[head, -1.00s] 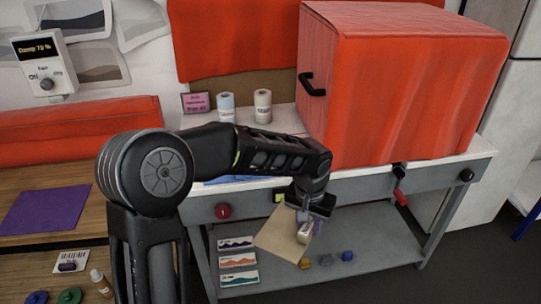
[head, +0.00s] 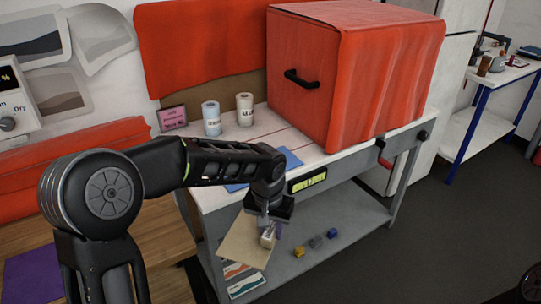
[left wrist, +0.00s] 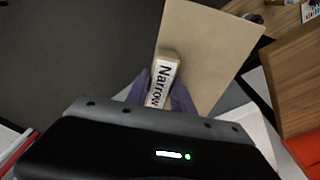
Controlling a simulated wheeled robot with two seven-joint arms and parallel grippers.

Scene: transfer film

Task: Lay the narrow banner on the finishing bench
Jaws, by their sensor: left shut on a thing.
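The narrow banner is a stiff tan sheet (head: 242,244) with a pale block at one edge. In the left wrist view the block (left wrist: 163,82) reads "Narrow" and the sheet (left wrist: 207,45) spreads beyond it. My left gripper (head: 268,225) is shut on this block; its purple fingers (left wrist: 160,95) lie on both sides. The banner hangs in the air in front of the grey workbench (head: 340,220). A white-topped table with blue legs (head: 490,105) stands at the far right. No label shows which is the finishing bench.
An orange-covered box (head: 365,85) with a black handle fills much of the workbench top. Two labelled rolls (head: 211,118) stand beside it. Bottles and other items occupy part of the blue-legged table. Dark floor (head: 440,235) is open at right.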

